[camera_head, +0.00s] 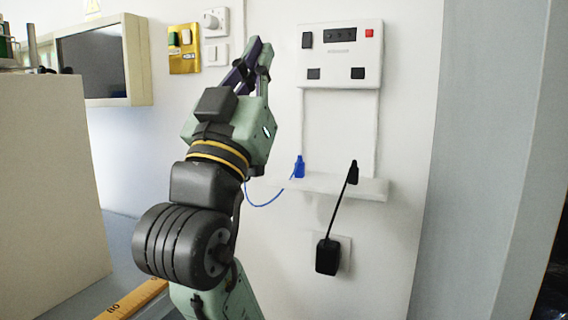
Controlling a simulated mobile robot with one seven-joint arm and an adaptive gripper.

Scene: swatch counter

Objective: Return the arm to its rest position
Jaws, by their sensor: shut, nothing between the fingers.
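My arm rises from the bottom of the head view, bent upward, with dark grey and pale green links. My gripper (262,45) is at its top end, pointing up in front of the white wall. Its fingers are shut and nothing shows between them. In the picture it lies between the gold switch plate (184,48) on the left and the white wall panel (341,75) on the right. It appears apart from both, though depth is hard to judge.
A small white shelf (335,187) holds a blue plug (299,167) with a blue cable and a black plug (352,172). A black adapter (327,257) hangs below. A beige box (50,190) stands left, a screen (93,62) behind it. A yellow ruler (138,298) lies at the bottom.

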